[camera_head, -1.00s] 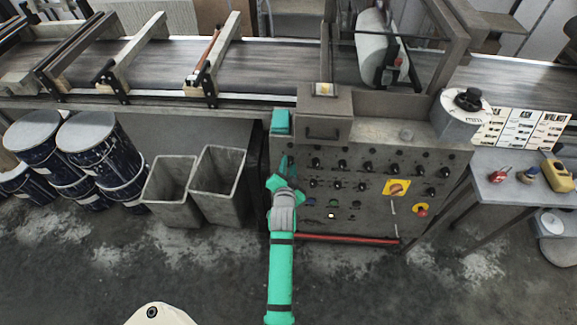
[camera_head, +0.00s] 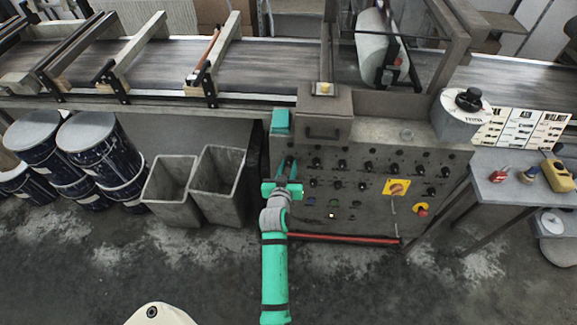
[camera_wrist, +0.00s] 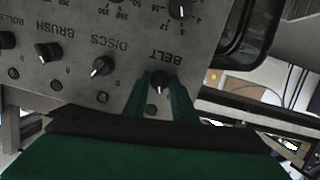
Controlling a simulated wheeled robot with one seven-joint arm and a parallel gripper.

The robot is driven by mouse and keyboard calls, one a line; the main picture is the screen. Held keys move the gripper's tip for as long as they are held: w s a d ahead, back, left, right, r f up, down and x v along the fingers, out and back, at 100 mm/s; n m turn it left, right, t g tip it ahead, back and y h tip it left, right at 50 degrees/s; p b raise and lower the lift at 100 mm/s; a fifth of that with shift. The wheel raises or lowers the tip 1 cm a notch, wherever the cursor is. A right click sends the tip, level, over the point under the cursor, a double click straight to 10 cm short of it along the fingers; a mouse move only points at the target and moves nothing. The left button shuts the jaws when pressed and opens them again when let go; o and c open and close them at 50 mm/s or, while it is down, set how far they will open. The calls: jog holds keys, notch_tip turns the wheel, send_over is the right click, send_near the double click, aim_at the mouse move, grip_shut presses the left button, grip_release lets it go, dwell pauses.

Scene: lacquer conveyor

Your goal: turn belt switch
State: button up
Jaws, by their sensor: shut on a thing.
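The belt switch (camera_wrist: 159,78) is a small black knob with a pale pointer line, under the label BELT on the grey control panel (camera_head: 365,218). In the wrist view it sits between the two green fingers of my gripper (camera_wrist: 158,86). The fingers are shut on it, one on each side. In the head view my green gripper (camera_head: 288,171) is at the left end of the panel's upper knob row, and hides the belt switch there.
The wrist view shows the discs knob (camera_wrist: 103,66) and brush knob (camera_wrist: 48,52) close by. A yellow plate with a rotary switch (camera_head: 397,188) and a red stop button (camera_head: 422,211) are farther right. Two grey bins (camera_head: 218,185) stand left of my arm. A red bar (camera_head: 345,239) runs below the panel.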

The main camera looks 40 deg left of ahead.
jog(key=shift+n, duration=1)
jog(key=shift+o, duration=0.2)
jog(key=shift+c, duration=0.2)
jog(key=o, duration=1.1)
jog(key=shift+c, duration=0.2)
jog(key=v, duration=1.1)
jog(key=shift+f, duration=0.15)
